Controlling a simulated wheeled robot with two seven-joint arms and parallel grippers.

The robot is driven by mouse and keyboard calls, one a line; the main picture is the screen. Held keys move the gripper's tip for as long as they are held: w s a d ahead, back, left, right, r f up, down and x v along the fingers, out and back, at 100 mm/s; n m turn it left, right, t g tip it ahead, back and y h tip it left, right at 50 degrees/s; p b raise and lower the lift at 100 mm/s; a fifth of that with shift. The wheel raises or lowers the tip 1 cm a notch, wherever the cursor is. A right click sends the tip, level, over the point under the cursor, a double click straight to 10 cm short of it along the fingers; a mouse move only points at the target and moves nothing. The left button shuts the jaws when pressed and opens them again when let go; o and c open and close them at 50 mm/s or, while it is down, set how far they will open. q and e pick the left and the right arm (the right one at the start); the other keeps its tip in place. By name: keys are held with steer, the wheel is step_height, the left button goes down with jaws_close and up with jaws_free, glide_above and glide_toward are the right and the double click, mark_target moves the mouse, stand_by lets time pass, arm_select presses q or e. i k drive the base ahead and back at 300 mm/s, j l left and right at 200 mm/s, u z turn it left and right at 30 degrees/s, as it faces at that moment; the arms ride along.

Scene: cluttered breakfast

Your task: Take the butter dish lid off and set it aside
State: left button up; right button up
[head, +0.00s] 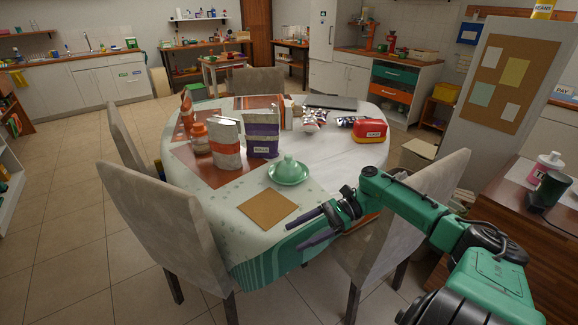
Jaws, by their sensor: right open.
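The butter dish (273,178) is a green round plate near the front edge of the round table. Its green domed lid (289,166) with a small knob sits on it. My right gripper (293,237) is open and empty, at the table's front edge. It is nearer to me than the dish and apart from it, with its fingers pointing left. My left gripper is not in view.
A brown square mat (268,209) lies in front of the dish. Bags (262,138) and an orange jar (200,140) stand behind and left. A red container (370,130) stands at the right. The white tabletop (335,152) right of the dish is clear. Grey chairs (160,215) surround the table.

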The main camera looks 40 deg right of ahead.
mark_target(288, 171)
steer(key=i+l, duration=0.25)
steer(key=l, duration=0.15)
steer(key=i+l, duration=0.2)
steer(key=l, duration=0.2)
steer(key=i+l, duration=0.25)
steer(key=l, duration=0.15)
steer(key=i+l, duration=0.25)
steer(key=l, duration=0.15)
